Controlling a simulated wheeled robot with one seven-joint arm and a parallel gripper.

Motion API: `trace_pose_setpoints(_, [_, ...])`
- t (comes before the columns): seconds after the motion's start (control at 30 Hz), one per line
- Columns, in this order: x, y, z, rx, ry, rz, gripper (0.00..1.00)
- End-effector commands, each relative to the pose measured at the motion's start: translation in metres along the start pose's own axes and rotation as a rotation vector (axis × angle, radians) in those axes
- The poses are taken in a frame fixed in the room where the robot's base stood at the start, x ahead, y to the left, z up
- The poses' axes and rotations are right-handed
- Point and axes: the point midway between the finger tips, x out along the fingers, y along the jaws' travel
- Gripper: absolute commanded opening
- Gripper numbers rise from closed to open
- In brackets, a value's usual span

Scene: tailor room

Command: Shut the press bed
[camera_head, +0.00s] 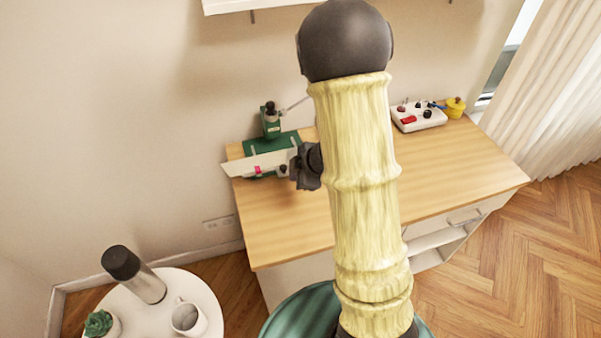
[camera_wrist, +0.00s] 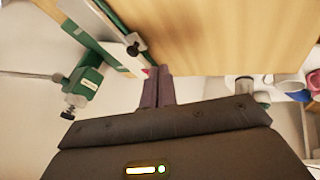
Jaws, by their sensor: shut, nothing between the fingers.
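The press stands at the back left of the wooden table, with a green upright (camera_head: 271,121) topped by a dark knob and a green base. A pale, flat bed (camera_head: 242,167) lies slanted across the base's front, with a small pink mark and a dark knob (camera_head: 283,170) near its right end. In the wrist view the green press (camera_wrist: 88,80) is at the left and the dark knob (camera_wrist: 137,43) is just beyond my fingers. My gripper (camera_head: 297,167) is shut and empty beside the bed's right end; its fingers (camera_wrist: 157,88) point toward the press. I cannot tell whether they touch it.
The wooden table (camera_head: 460,165) is mostly clear in the middle. A white box with knobs (camera_head: 418,117) and a yellow pot (camera_head: 455,107) are at its back right.

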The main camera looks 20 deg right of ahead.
Motion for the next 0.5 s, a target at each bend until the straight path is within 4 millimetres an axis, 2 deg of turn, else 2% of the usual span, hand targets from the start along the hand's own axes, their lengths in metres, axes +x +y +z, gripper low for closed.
trace_pose_setpoints(0.03, [0.013,-0.002,0.001,-0.001,0.000,-0.004,0.00])
trace_pose_setpoints(0.27, [0.051,-0.001,0.001,-0.001,-0.001,-0.002,0.00])
trace_pose_setpoints(0.5, [0.067,0.027,0.003,0.000,-0.002,0.001,0.00])
